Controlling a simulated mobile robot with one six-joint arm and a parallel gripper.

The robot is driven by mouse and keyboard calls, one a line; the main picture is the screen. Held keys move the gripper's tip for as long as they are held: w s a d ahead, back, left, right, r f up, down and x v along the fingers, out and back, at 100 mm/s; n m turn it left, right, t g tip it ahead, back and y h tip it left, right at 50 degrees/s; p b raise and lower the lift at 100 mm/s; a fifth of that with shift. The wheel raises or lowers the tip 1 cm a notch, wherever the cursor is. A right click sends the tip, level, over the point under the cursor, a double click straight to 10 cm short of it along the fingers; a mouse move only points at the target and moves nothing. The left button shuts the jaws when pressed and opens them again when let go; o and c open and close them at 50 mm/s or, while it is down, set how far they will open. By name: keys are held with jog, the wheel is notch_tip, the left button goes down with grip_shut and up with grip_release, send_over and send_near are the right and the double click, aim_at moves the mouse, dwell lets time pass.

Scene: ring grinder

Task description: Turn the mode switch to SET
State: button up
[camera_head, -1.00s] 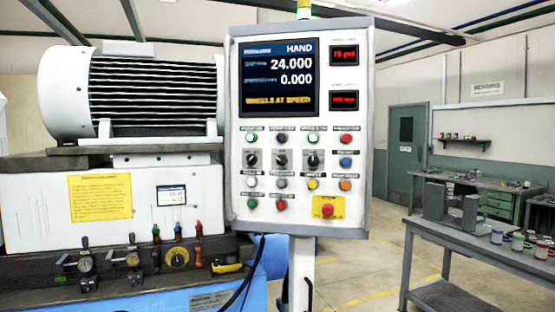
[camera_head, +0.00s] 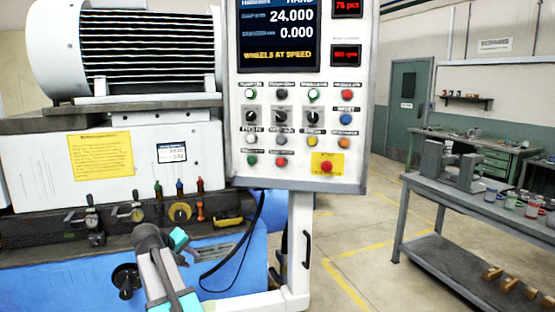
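The control panel (camera_head: 360,150) stands upright in the middle of the view. It carries three black rotary switches side by side: a left one (camera_head: 250,116), a middle one (camera_head: 281,116) and a right one (camera_head: 311,116). Their small labels are too blurred to read, so I cannot tell which is the mode switch or what each points at. The panel's screen (camera_head: 279,35) shows 24.000, 0.000 and "WHEELS AT SPEED"; its top line is cut off. Part of my arm shows at the bottom, below and left of the panel.
Coloured push buttons surround the switches, with a red button (camera_head: 326,167) on a yellow plate at lower right. The grinder (camera_head: 40,160) with its levers fills the left. A black cable (camera_head: 238,250) hangs below the panel. A grey bench (camera_head: 425,185) stands right; floor between is clear.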

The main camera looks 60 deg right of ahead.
aim_at(280, 117)
jog(key=s+d+r+h, duration=0.1)
jog(key=d+r, duration=0.1)
jog(key=r, duration=0.3)
jog(key=s+d+r+m, duration=0.1)
jog(key=d+r, duration=0.1)
jog(key=r, duration=0.3)
jog(key=s+d+r+h, duration=0.1)
jog(key=d+r, duration=0.2)
jog(key=r, duration=0.3)
jog(key=s+d+r+m+h, duration=0.1)
jog(key=s+r, duration=0.4)
jog(key=r, duration=0.6)
jog(key=s+d+r+m+g+h+p, duration=0.1)
jog(key=s+r, duration=0.4)
jog(key=r, duration=0.6)
jog(key=s+d+r+m+h+p, duration=0.1)
jog(key=s+d+r, duration=0.4)
jog(key=r, duration=0.6)
jog(key=shift+s+r+m+g+h, duration=0.3)
jog(key=shift+s+h, duration=0.1)
jog(key=shift+h, duration=0.5)
jog(key=p+x, duration=0.3)
jog(key=x, duration=0.9)
jog(key=shift+p, duration=0.3)
jog(key=shift+x, duration=0.9)
jog(key=shift+a+f, duration=0.1)
jog(key=shift+c, duration=0.2)
